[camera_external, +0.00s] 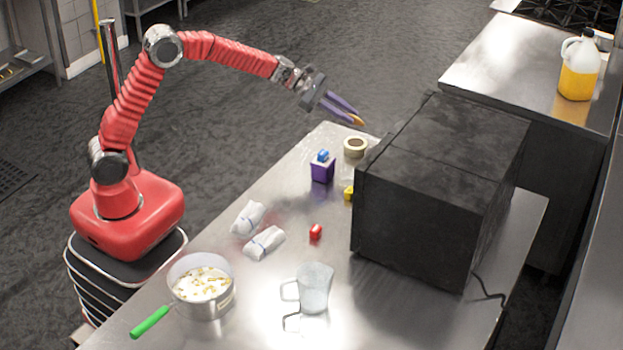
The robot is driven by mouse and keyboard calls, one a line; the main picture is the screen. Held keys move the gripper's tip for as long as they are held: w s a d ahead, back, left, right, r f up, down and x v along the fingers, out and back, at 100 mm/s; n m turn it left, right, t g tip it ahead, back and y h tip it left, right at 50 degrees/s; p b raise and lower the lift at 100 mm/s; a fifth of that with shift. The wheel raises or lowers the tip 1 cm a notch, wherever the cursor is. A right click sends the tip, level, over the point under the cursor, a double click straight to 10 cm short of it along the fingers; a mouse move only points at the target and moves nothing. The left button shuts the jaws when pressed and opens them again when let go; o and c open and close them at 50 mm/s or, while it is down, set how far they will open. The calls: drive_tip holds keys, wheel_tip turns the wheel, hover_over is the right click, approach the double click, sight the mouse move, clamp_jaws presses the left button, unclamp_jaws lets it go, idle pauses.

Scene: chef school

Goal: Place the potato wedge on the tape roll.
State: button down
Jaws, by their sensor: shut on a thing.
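My gripper (350,110) has purple fingers and is shut on an orange-brown potato wedge (356,120) at its fingertips. It holds the wedge in the air, above the tape roll in the picture. The tape roll (355,147) is beige with a dark hole and lies flat at the far end of the metal table, beside the black oven. The wedge and the roll are apart. The exact height and sideways offset between them are hard to tell from this one view.
The big black oven (430,200) stands just right of the roll.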

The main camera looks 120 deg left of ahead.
wheel_tip(320, 180, down, 6)
drive_tip(key=shift+f, duration=0.15)
idle(0.3)
drive_tip(key=shift+f, duration=1.85)
drive_tip(key=shift+f, duration=0.1)
drive_tip(key=c, duration=1.6)
unclamp_jaws()
